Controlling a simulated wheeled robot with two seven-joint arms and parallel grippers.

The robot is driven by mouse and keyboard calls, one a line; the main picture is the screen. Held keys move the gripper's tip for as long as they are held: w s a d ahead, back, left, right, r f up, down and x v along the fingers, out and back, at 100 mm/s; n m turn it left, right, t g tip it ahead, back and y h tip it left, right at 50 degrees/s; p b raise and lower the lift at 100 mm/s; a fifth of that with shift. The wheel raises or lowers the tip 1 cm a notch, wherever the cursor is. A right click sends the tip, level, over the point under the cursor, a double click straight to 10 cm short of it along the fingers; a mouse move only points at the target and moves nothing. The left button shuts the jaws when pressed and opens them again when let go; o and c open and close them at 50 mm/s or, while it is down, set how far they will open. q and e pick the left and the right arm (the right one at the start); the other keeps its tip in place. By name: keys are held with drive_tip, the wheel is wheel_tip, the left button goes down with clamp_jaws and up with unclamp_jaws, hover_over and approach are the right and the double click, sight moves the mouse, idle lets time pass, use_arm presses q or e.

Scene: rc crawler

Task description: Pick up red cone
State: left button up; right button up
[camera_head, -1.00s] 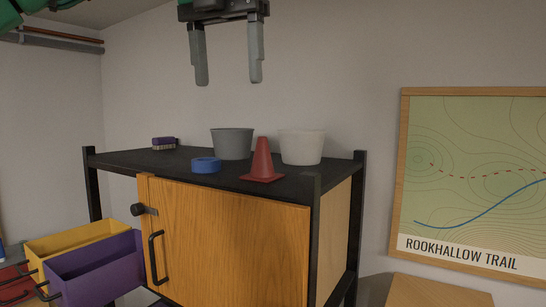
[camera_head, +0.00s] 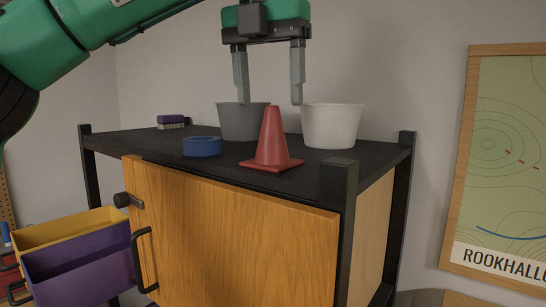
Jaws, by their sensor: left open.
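The red cone (camera_head: 272,142) stands upright on its square base on the black top of the cabinet (camera_head: 145,147), near the front right. My left gripper (camera_head: 270,103) is open and empty, pointing down. In the picture its two grey fingers sit on either side of the cone's tip, at about its height. The left finger overlaps the grey bucket in the picture, and the right finger is near the white bucket's rim. How far the fingers are in depth from the cone, I cannot tell. My right gripper does not show.
A grey bucket (camera_head: 232,125) and a white bucket (camera_head: 332,128) stand close behind the cone. Black posts rise at the cabinet's corners. Yellow and purple bins (camera_head: 80,273) are at lower left.

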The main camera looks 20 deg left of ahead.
sight(272, 125)
use_arm(q)
drive_tip(key=shift+f, duration=0.45)
drive_tip(key=shift+s+d+f, duration=0.1)
drive_tip(key=f+p, duration=0.3)
drive_tip(key=shift+w+d+f, duration=0.1)
drive_tip(key=shift+w+f, duration=0.15)
drive_tip(key=shift+w, duration=0.1)
drive_tip(key=shift+f, duration=0.55)
drive_tip(key=shift+c, duration=0.4)
drive_tip(key=c, duration=1)
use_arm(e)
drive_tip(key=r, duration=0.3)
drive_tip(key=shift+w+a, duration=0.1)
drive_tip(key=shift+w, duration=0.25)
